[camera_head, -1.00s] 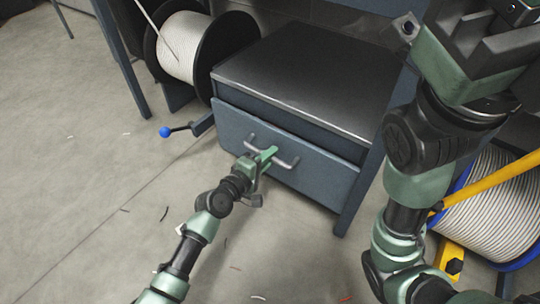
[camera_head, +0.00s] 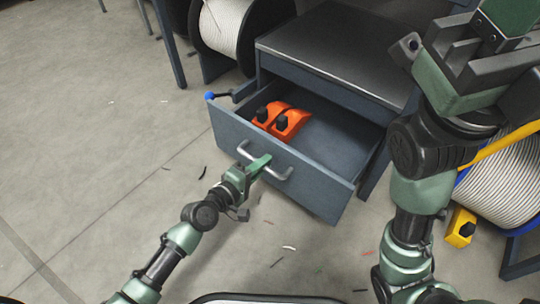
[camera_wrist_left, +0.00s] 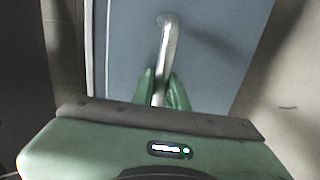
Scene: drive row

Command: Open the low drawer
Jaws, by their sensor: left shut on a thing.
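The low drawer (camera_head: 318,190) is a blue-grey drawer in the low cabinet (camera_head: 335,45), and it stands well open in the head view. Its handle (camera_head: 283,174) is a grey metal bar on the front. My left gripper (camera_head: 259,165) is shut on the handle near its middle. In the left wrist view the green fingers (camera_wrist_left: 164,90) close on both sides of the handle bar (camera_wrist_left: 168,50). My right arm comes down the right side of the head view, and its gripper (camera_head: 455,65) shows large and close; its fingertips cannot be made out clearly.
Orange clamp-like things with black knobs (camera_head: 283,121) lie in the drawer. A white cable reel (camera_head: 225,25) stands left of the cabinet, near a blue-knobbed lever (camera_head: 210,96). Another reel (camera_head: 500,190) stands at the right. The floor (camera_head: 100,150) at left is mostly clear, with small scraps.

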